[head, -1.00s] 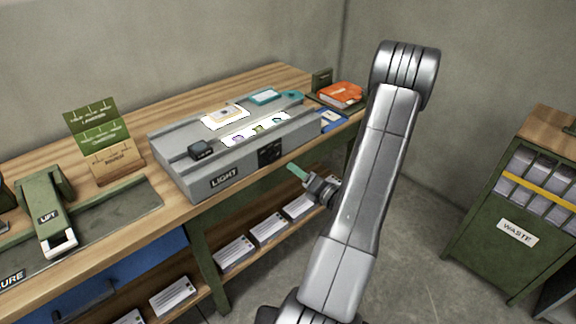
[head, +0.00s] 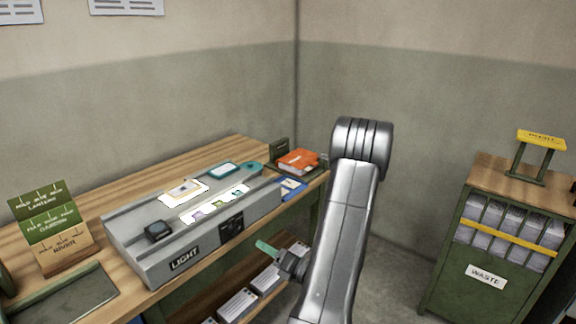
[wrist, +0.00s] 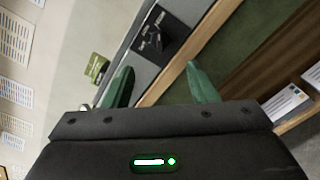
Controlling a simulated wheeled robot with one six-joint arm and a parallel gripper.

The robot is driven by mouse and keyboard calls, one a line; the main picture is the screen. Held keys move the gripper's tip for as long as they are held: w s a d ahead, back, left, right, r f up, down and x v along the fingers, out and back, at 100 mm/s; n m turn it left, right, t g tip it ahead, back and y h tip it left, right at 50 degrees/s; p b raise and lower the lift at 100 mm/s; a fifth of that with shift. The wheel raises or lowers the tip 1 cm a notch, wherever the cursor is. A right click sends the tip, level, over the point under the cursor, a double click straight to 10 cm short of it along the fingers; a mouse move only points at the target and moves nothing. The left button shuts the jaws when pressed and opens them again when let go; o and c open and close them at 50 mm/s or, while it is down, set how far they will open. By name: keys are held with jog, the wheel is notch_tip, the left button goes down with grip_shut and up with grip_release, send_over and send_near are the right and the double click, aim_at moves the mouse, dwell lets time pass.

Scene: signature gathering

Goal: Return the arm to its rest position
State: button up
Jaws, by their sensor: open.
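My gripper (head: 266,247) shows in the head view in front of the grey light box, its green fingertip pointing left toward the bench. In the wrist view my gripper (wrist: 160,86) has its two green fingers spread wide with nothing between them. My arm stands bent, its elbow high in the middle right of the head view. The light box (head: 140,262) marked LIGHT sits on the wooden bench, apart from the fingers. The far finger is hidden in the head view.
The bench (head: 238,150) holds an orange book (head: 298,161) and folded green and brown cards (head: 62,246). Paper stacks (head: 238,305) lie on the shelf below. A green WASTE cabinet (head: 450,290) stands at right. Bare floor lies between cabinet and bench.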

aim_at(238, 230)
jog(key=p+x, duration=0.1)
jog(key=x, duration=1.1)
jog(key=shift+w+a, duration=0.1)
